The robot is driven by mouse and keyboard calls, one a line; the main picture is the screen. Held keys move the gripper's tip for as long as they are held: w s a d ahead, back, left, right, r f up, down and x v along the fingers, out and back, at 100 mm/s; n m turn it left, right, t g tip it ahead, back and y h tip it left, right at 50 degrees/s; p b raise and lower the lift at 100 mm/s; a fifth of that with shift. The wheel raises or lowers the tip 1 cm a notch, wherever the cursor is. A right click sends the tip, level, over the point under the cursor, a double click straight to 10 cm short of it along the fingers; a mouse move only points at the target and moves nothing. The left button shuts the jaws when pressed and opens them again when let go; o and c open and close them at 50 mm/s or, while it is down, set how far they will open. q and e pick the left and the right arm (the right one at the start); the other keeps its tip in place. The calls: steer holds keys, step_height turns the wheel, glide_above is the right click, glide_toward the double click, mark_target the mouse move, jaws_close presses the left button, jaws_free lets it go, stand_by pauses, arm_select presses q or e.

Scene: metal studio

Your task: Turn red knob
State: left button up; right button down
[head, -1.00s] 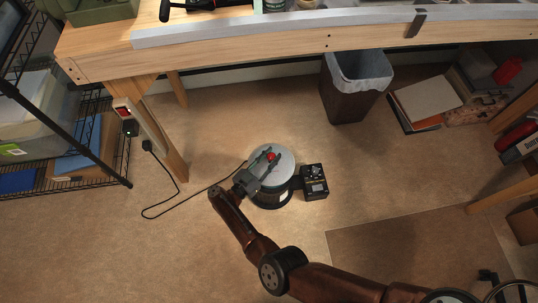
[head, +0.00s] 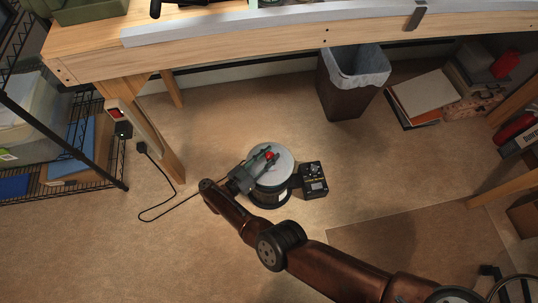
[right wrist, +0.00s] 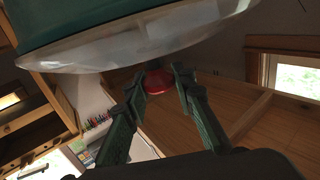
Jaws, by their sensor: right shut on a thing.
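The red knob (head: 269,155) sits on the round, pale-topped device (head: 284,160) on the floor. In the right wrist view the knob (right wrist: 158,82) shows between my two green-grey finger pads, beneath the device's pale lid (right wrist: 150,45). My right gripper (head: 268,157) reaches over the device from the lower left and is shut on the knob. The fingers and wrist cover part of the device's left side in the head view. My left gripper is not in view.
A small black control box (head: 313,180) adjoins the device on the right. A black cable (head: 165,210) runs left to a plug by the wooden bench leg (head: 160,145). A dark bin (head: 348,90) stands under the workbench (head: 240,50). Floor left of the device is mostly free.

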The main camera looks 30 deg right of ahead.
steer(key=shift+d+r, duration=0.15)
steer(key=shift+d, duration=0.15)
steer(key=c, duration=1.9)
jaws_free()
steer(key=shift+d, duration=0.1)
steer(key=o, duration=0.3)
steer(key=shift+a, duration=0.25)
